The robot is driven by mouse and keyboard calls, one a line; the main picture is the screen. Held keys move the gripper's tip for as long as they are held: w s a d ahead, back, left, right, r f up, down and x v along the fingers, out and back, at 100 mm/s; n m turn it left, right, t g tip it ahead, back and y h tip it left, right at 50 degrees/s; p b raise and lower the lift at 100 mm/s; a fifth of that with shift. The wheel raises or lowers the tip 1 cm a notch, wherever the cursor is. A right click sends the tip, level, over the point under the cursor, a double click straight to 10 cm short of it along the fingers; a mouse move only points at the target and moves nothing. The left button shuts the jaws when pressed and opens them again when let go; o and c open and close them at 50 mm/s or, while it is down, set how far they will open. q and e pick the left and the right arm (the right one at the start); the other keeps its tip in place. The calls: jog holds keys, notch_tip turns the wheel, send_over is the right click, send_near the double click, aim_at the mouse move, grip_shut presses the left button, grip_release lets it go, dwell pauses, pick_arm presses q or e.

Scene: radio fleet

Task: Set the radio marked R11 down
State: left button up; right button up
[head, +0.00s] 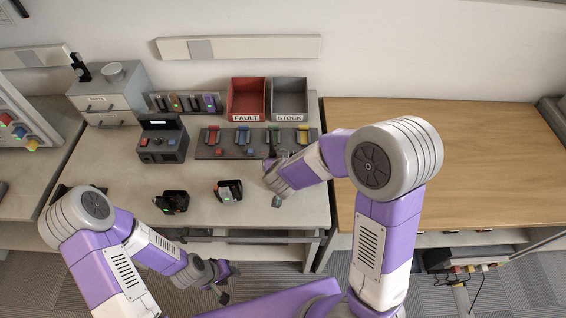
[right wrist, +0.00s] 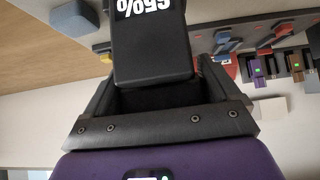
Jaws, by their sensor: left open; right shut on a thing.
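My right gripper (right wrist: 158,100) is shut on a black, block-shaped radio (right wrist: 152,52) that sits between its two fingers. Whether the radio touches the table cannot be told. My left gripper (head: 227,284) is open and empty in front of the table's front edge.
Two dark devices (head: 175,202) (head: 229,190) are on the table to the left. Behind are a rack with coloured pieces (head: 205,152), a red FAULT bin (head: 234,100), a grey STOCK bin (head: 302,105) and a dark console (head: 163,140). The wooden table (head: 480,150) at right is clear.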

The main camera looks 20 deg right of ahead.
jog(key=shift+f, duration=0.2)
jog(key=o, duration=1.1)
jog(key=shift+r, duration=0.15)
jog(key=shift+s+r, duration=0.15)
jog(key=shift+r, duration=0.15)
jog(key=p+v, duration=0.5)
jog(key=v, duration=0.6)
jog(key=shift+s+p, duration=0.25)
jog(key=shift+p, duration=0.05)
jog(key=shift+a+r, duration=0.1)
